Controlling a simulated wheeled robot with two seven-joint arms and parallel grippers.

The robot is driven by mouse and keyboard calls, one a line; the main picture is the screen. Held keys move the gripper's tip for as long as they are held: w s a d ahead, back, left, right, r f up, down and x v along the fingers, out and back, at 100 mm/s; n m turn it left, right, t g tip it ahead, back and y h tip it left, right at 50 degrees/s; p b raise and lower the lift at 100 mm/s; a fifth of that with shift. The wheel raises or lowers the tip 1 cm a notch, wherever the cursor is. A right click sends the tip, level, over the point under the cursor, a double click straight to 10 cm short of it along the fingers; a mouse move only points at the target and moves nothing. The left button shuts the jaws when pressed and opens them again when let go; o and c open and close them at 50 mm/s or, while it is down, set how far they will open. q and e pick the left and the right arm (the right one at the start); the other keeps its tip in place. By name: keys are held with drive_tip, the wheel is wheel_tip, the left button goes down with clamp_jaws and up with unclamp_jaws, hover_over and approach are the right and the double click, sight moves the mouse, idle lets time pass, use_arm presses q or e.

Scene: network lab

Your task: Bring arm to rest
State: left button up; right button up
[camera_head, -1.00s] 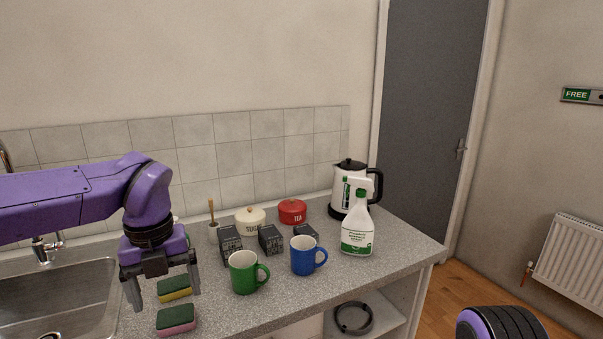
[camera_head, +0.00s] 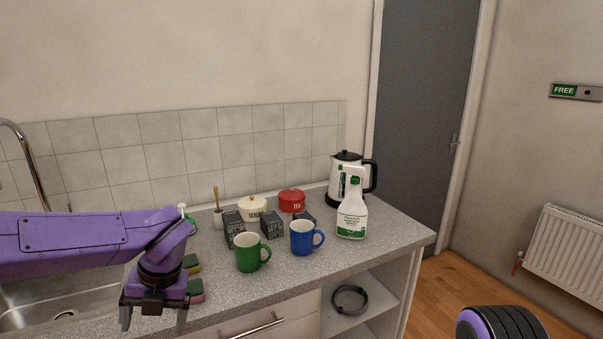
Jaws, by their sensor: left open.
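My left arm comes in from the left, and its gripper (camera_head: 153,318) hangs pointing down near the front edge of the counter, beside the sink. Its two fingers are apart and nothing shows between them. Two sponges, a green and yellow one (camera_head: 191,264) and a green and pink one (camera_head: 196,291), lie just right of the gripper, partly hidden by it. Of my right arm only a rounded black and purple part (camera_head: 497,323) shows at the bottom right; its gripper is out of view.
On the counter (camera_head: 300,270) stand a green mug (camera_head: 247,253), a blue mug (camera_head: 302,238), dark boxes (camera_head: 271,226), a cream pot (camera_head: 252,209), a red tea pot (camera_head: 291,200), a spray bottle (camera_head: 351,216) and a kettle (camera_head: 347,175). The sink (camera_head: 70,311) is left.

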use_arm(q)
drive_tip(key=s+a+f+m+t+y, duration=0.1)
drive_tip(key=s+a+f+m+y, duration=0.2)
drive_tip(key=f, duration=0.4)
drive_tip(key=a+f+m+t+y, duration=0.1)
drive_tip(key=a+f+m, duration=0.1)
drive_tip(key=f+m, duration=0.45)
drive_tip(key=s+a+f+m+t+y, duration=0.1)
drive_tip(key=s+a+f+m+y, duration=0.2)
drive_tip(key=f, duration=0.4)
drive_tip(key=s+d+f+m+h, duration=0.2)
drive_tip(key=s+f+m+h, duration=0.1)
drive_tip(key=s+f+m, duration=0.4)
drive_tip(key=s+d+f+m+h, duration=0.2)
drive_tip(key=s+f+m, duration=0.6)
drive_tip(key=s+m, duration=0.4)
drive_tip(key=shift+s+d+f+t+h+b, duration=0.15)
drive_tip(key=shift+d+f+t+h+b, duration=0.2)
drive_tip(key=shift+h, duration=0.55)
drive_tip(key=shift+r, duration=0.1)
